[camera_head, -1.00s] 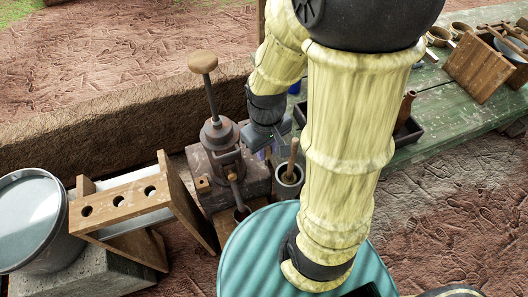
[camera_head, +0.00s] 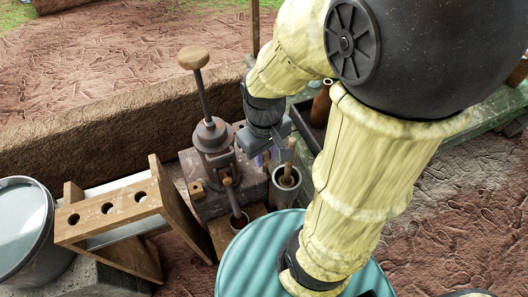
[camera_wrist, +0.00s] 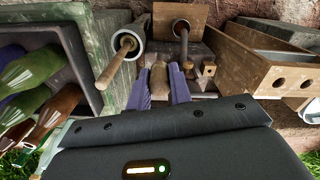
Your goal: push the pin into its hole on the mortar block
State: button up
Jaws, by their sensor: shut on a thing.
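The pin's far end is close to the block (camera_wrist: 203,83). Its hole is not visible, so I cannot tell whether the tip is in it.
A mortar with a pestle (camera_head: 286,183) stands right beside my gripper. A wooden rack with holes (camera_head: 108,208) and a bucket (camera_head: 22,230) are left. Bottles (camera_wrist: 35,68) fill a crate at left in the wrist view.

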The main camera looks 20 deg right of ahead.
jog(key=shift+r+p, duration=3)
jog(key=shift+r, duration=0.05)
jog(key=shift+w+f, duration=0.1)
